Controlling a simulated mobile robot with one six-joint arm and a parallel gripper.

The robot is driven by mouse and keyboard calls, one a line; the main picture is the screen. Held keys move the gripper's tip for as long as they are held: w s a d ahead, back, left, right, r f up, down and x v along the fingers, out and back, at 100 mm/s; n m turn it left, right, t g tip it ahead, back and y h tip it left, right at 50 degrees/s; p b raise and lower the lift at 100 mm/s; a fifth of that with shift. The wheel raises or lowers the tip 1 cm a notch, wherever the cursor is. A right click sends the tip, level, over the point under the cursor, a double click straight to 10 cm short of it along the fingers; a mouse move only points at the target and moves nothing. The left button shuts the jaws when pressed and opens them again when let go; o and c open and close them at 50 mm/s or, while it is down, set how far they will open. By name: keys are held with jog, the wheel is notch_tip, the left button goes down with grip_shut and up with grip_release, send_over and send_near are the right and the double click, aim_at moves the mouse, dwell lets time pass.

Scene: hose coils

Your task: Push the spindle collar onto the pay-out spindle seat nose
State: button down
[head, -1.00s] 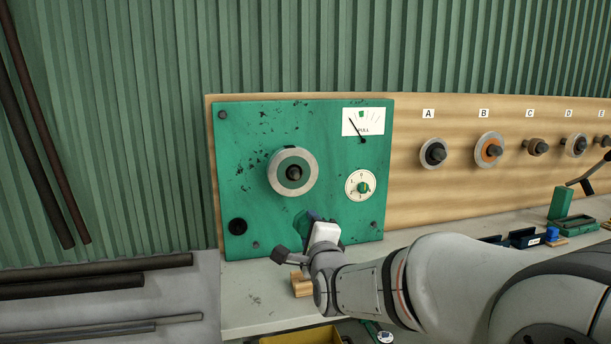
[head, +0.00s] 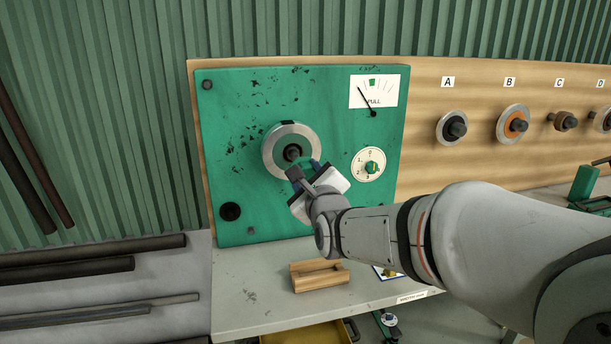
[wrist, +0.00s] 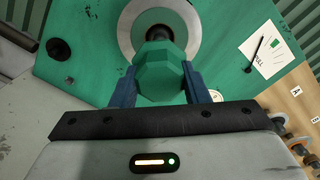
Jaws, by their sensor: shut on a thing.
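A green, many-sided block, which I take as the spindle collar (wrist: 162,75), sits between the two blue fingers of my gripper (wrist: 165,85) in the wrist view. My gripper is shut on it. The pay-out spindle seat (head: 269,154) is a grey ring on the green panel with a dark nose (head: 292,152) at its centre.
The green panel (head: 235,120) carries a pull gauge (head: 385,92) and a dial knob (head: 370,167) right of the seat. A slotted wooden block (head: 318,277) rests on the bench (head: 245,290) below. Lettered spools hang on the board (head: 430,85) to the right.

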jog(key=shift+b, duration=0.6)
jog(key=shift+b+x, duration=0.6)
jog(key=shift+x, duration=1.95)
jog(key=shift+b, duration=0.45)
jog(key=shift+s+r, duration=0.1)
jog(key=shift+b, duration=1.2)
